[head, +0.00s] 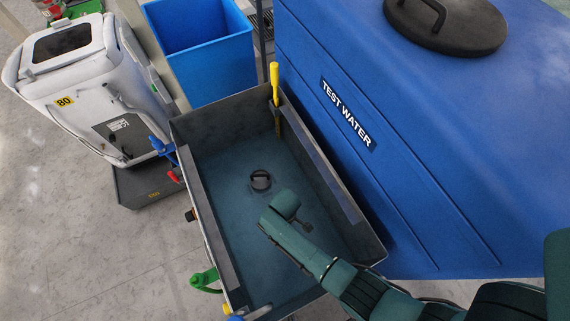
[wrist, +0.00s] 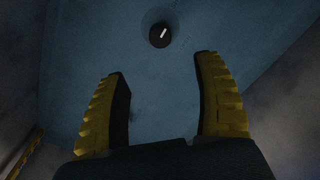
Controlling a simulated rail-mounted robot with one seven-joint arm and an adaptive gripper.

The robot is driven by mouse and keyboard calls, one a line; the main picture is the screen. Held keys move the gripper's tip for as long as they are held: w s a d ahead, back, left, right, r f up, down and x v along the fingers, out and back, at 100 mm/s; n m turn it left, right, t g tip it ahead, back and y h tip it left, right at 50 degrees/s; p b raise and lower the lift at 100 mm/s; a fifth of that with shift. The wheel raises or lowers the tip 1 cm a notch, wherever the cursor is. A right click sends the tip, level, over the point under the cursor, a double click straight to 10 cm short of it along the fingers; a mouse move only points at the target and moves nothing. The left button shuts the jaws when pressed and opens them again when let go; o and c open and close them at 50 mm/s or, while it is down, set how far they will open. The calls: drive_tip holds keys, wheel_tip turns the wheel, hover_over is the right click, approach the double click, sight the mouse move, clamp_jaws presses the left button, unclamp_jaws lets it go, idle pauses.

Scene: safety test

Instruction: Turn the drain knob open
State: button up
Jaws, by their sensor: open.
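The drain knob (head: 260,180) is a round dark knob on the floor of the grey basin (head: 210,245). In the wrist view the knob (wrist: 160,35) shows a white mark running slightly tilted across its top. It lies beyond my fingertips, roughly centred between them, and is not touched. My gripper (wrist: 162,65) is open and empty, with two yellow ridged fingers with dark inner faces. In the head view my arm reaches into the basin from the lower right. There the fingers are mostly hidden behind my wrist, to the lower right of the knob.
A large blue tank (head: 420,130) marked "TEST WATER" stands along the basin's right side. A yellow-handled item (head: 275,85) is at the back corner. Blue (head: 163,149) and green (head: 206,281) valves line the left wall. A blue bin (head: 205,50) and a white container (head: 85,85) stand behind.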

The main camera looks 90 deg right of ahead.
wheel_tip(320, 180, down, 14)
drive_tip(key=b, duration=0.6)
drive_tip(key=shift+b, duration=0.3)
drive_tip(key=shift+r, duration=0.1)
drive_tip(key=c, duration=1.2)
clamp_jaws()
